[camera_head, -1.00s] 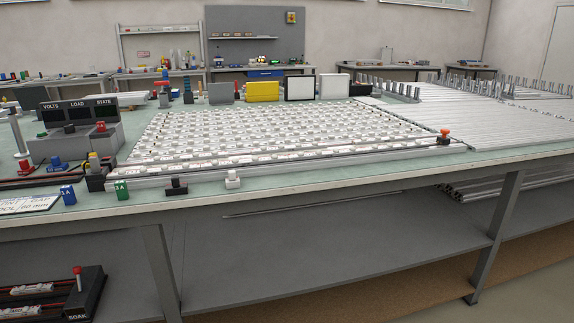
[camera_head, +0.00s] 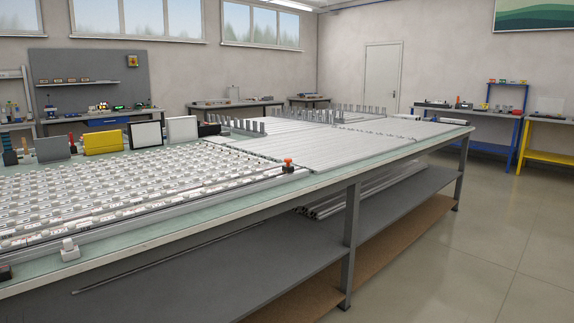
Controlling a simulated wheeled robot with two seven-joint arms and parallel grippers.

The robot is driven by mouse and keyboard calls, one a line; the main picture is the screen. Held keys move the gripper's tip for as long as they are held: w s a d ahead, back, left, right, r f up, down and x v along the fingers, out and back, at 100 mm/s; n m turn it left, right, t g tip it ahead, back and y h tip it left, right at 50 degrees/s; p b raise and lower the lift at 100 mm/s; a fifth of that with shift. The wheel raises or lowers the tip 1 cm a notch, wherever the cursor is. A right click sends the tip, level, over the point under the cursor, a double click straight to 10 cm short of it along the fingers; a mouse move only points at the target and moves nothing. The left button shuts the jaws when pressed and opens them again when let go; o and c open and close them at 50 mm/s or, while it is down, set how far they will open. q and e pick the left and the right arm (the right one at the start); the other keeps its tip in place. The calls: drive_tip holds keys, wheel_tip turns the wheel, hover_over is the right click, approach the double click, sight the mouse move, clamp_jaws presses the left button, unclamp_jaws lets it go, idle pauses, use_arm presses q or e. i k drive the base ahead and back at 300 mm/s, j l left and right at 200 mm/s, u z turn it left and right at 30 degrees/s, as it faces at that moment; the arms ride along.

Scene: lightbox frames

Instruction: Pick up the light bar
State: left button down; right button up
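Long pale flat bars (camera_head: 325,148) lie side by side on the right half of the long workbench (camera_head: 383,160). Rows of small white light modules (camera_head: 110,185) cover the left half. A pale rail (camera_head: 190,218) runs along the near side of these rows, with an orange-topped piece (camera_head: 288,165) by its far end. I cannot tell which piece is the light bar. Neither of my grippers is in view.
Upright grey posts (camera_head: 300,115) stand behind the bars. A yellow case (camera_head: 103,141) and white panels (camera_head: 146,134) stand behind the modules. Tubes (camera_head: 365,188) and a thin rod (camera_head: 170,265) lie on the lower shelf (camera_head: 285,255). Open floor (camera_head: 470,240) lies to the right.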

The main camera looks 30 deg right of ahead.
sight(45, 235)
drive_tip(key=i+l+u, duration=0.2)
drive_tip(key=i+l, duration=0.2)
drive_tip(key=i+l+u, duration=0.2)
drive_tip(key=i+l, duration=0.2)
drive_tip(key=i+l+u, duration=0.15)
drive_tip(key=i+l, duration=0.15)
drive_tip(key=l, duration=0.25)
